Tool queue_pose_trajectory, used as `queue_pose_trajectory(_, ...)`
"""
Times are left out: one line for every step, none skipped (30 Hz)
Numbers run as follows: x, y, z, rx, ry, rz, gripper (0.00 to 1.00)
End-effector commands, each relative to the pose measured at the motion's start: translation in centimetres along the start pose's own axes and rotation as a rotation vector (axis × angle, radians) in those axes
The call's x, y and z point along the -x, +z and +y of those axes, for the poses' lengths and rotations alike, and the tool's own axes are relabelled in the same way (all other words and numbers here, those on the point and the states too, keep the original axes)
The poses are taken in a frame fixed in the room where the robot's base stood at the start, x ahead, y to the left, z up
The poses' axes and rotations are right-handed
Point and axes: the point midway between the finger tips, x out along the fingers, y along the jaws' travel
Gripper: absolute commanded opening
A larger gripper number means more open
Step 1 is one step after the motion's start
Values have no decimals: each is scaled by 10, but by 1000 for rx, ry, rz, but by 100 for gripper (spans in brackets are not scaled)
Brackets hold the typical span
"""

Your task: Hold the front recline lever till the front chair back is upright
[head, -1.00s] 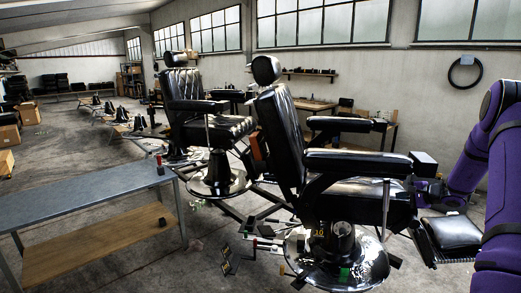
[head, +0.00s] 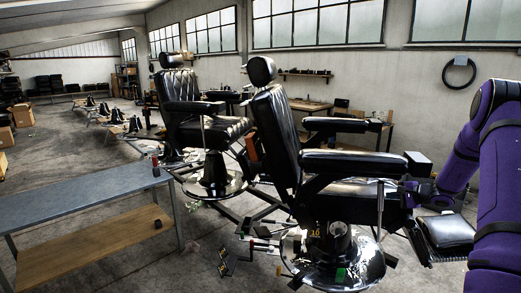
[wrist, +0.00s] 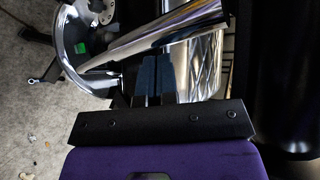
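The front barber chair (head: 352,161) is black with chrome parts and stands at the right in the head view. Its back (head: 275,120) leans backward to the left, with a round headrest (head: 261,70) on top.
A second black chair (head: 190,110) stands behind at the left. A grey workbench (head: 80,194) fills the left foreground. The front chair's chrome base (head: 365,265) and its footrest (head: 447,232) lie close to my arm. Open concrete floor shows at left.

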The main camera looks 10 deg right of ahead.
Motion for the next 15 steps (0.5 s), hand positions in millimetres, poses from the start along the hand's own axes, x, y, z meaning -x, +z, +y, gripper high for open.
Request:
queue_pose_trajectory(-2, 2, 0, 0, 0, -3, 0)
queue_pose_trajectory(-3, 2, 0, 0, 0, -3, 0)
queue_pose_trajectory(-4, 3, 0, 0, 0, -3, 0)
queue_pose_trajectory(-4, 4, 0, 0, 0, -3, 0)
queue_pose_trajectory(-5, 5, 0, -1, 0, -3, 0)
queue_pose_trajectory(-6, 5, 0, -1, 0, -3, 0)
queue_pose_trajectory(-5, 5, 0, -1, 0, -3, 0)
queue_pose_trajectory(-5, 5, 0, 0, 0, -3, 0)
queue_pose_trajectory(-6, 5, 0, 0, 0, -3, 0)
queue_pose_trajectory(-6, 5, 0, 0, 0, -3, 0)
queue_pose_trajectory(-6, 5, 0, 0, 0, -3, 0)
queue_pose_trajectory(-7, 6, 0, -1, 0, -3, 0)
queue_pose_trajectory(-7, 6, 0, 0, 0, -3, 0)
queue_pose_trajectory(-8, 7, 1, -1, 0, -3, 0)
queue_pose_trajectory(-9, 8, 1, -1, 0, -3, 0)
